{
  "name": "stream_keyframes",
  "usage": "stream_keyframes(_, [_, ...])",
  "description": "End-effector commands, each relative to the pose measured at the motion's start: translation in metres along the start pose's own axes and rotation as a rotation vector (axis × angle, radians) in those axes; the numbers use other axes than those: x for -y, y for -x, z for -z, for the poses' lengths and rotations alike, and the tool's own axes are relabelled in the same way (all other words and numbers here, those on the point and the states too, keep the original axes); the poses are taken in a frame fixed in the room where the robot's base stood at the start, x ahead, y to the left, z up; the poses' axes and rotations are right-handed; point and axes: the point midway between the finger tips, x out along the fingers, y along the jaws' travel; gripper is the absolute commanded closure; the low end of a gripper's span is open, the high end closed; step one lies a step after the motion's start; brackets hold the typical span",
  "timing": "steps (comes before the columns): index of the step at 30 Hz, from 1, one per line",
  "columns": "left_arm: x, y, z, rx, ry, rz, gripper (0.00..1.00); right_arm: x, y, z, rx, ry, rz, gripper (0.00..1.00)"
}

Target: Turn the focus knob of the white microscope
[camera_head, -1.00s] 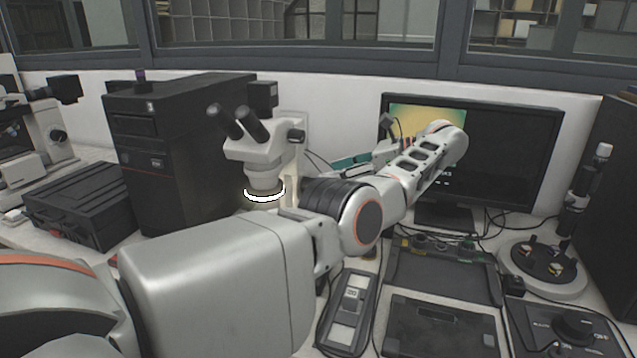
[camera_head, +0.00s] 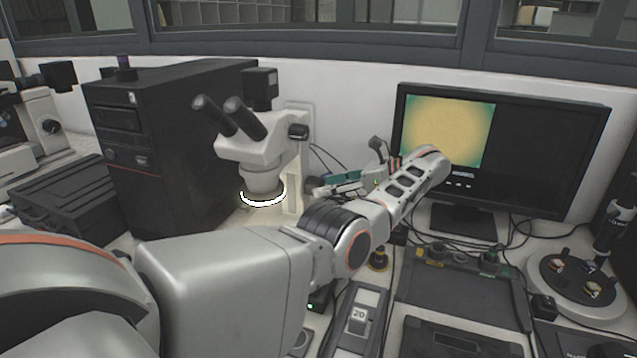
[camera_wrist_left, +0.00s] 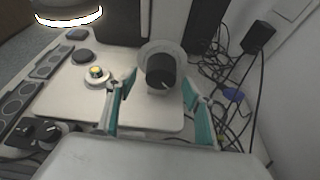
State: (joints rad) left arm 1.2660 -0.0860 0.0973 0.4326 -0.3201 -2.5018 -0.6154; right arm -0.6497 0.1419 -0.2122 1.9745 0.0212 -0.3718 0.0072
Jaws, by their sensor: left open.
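The white microscope (camera_head: 262,150) stands left of centre in the head view, with a lit ring under its head. In the left wrist view its pale base plate (camera_wrist_left: 150,112) lies below, with a small sample (camera_wrist_left: 96,74) on it. The black focus knob (camera_wrist_left: 161,69) sticks out toward the wrist camera from a round grey mount. My left gripper (camera_head: 330,186) is to the right of the microscope's column, pointing left. In the left wrist view its teal fingers (camera_wrist_left: 160,79) are spread, one either side of the knob, with visible gaps. My right gripper is not in view.
A black computer tower (camera_head: 165,150) stands left of the microscope. A monitor (camera_head: 500,150) with a yellow image stands behind my left arm. Loose cables (camera_wrist_left: 225,85) lie beside the base. A control box (camera_head: 358,315) and dark trays occupy the front right.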

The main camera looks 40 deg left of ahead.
Motion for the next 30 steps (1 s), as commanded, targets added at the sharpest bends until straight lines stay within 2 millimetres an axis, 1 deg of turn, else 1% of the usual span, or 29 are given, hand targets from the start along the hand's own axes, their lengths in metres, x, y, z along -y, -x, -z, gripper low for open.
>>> stream_keyframes(3, [0.000, -0.015, -0.002, 0.001, 0.002, -0.001, 0.48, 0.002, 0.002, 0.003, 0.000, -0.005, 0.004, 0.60])
stream_keyframes(6, [0.000, -0.023, -0.001, 0.000, 0.001, 0.000, 0.48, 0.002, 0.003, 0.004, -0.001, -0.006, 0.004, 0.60])
stream_keyframes(10, [0.000, -0.028, 0.001, 0.000, -0.002, 0.001, 0.48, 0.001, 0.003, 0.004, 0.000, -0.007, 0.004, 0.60])
stream_keyframes(17, [0.000, -0.028, 0.002, 0.000, -0.002, 0.001, 0.48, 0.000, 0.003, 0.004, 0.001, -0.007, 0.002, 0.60])
stream_keyframes(20, [0.000, -0.028, 0.001, 0.000, -0.002, 0.001, 0.72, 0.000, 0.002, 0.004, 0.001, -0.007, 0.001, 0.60])
stream_keyframes(21, [0.000, -0.028, 0.001, 0.000, -0.002, 0.001, 0.82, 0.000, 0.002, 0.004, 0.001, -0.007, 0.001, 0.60])
stream_keyframes(22, [0.000, -0.028, 0.001, 0.000, -0.002, 0.001, 0.87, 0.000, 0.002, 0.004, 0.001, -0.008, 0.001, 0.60])
stream_keyframes(26, [0.000, -0.028, 0.001, 0.000, -0.001, 0.001, 0.87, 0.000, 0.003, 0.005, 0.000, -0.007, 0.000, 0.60])
stream_keyframes(30, [0.000, -0.028, -0.001, 0.001, 0.010, 0.005, 0.87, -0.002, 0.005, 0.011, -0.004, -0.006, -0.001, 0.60])
